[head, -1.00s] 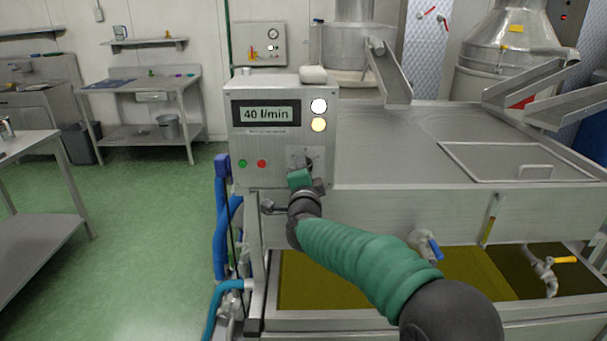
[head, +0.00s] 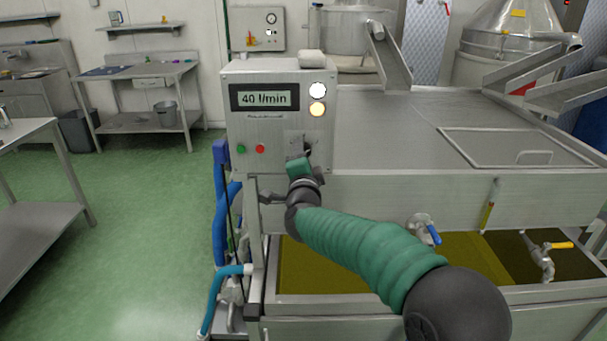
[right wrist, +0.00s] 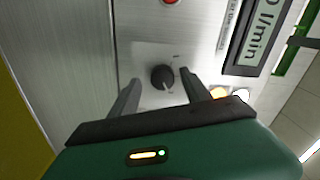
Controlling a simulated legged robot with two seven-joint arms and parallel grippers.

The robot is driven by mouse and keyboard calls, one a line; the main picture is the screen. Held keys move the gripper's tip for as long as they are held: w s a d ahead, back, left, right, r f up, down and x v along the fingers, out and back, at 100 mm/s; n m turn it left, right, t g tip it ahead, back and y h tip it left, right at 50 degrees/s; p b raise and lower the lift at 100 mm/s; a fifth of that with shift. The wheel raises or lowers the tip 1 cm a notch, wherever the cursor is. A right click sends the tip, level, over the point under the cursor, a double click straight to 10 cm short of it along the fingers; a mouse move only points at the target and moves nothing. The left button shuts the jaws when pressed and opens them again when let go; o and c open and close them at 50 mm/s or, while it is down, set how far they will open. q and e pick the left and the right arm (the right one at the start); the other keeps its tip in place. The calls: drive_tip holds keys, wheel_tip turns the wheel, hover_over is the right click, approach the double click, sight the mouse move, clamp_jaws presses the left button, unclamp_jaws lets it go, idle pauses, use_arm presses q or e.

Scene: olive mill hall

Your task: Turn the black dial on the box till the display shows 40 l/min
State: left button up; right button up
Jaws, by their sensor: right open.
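The steel control box (head: 238,128) stands at the left end of the steel tank, and its display (head: 265,97) reads 40 l/min. The black dial (right wrist: 162,77) sits on a pale square plate in the right wrist view. In the head view the dial (head: 307,151) is mostly hidden behind my right gripper (head: 301,160). In the right wrist view my right gripper (right wrist: 160,92) is open, with one finger on each side of the dial and a visible gap to it. My left gripper is not in view.
Green (head: 241,150) and red (head: 260,149) buttons sit left of the dial, and two lit round lamps (head: 318,99) are beside the display. A blue-handled valve (head: 433,233) is on the tank front. Blue hoses (head: 222,215) run down left of the box. Green floor is free at left.

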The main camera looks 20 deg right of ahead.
drive_tip(key=v, duration=1.5)
drive_tip(key=shift+s, duration=0.25)
drive_tip(key=s+a+f+n+g+y, duration=0.1)
drive_tip(key=s+f+n+g+y, duration=0.25)
drive_tip(key=f+n, duration=0.45)
drive_tip(key=s+a+f+n+g+y, duration=0.15)
drive_tip(key=s+f+n+g, duration=0.25)
drive_tip(key=f, duration=0.8)
drive_tip(key=s+d+f+n+g, duration=0.4)
drive_tip(key=s+f+n+g, duration=0.15)
drive_tip(key=s+f, duration=0.8)
drive_tip(key=s+r+g+p, duration=0.1)
drive_tip(key=s+r+p, duration=0.1)
drive_tip(key=r+p, duration=0.5)
drive_tip(key=s+d+r+p, duration=0.1)
drive_tip(key=s+r+p, duration=0.1)
drive_tip(key=r+p, duration=0.6)
drive_tip(key=shift+r+g, duration=0.4)
drive_tip(key=shift+r, duration=0.1)
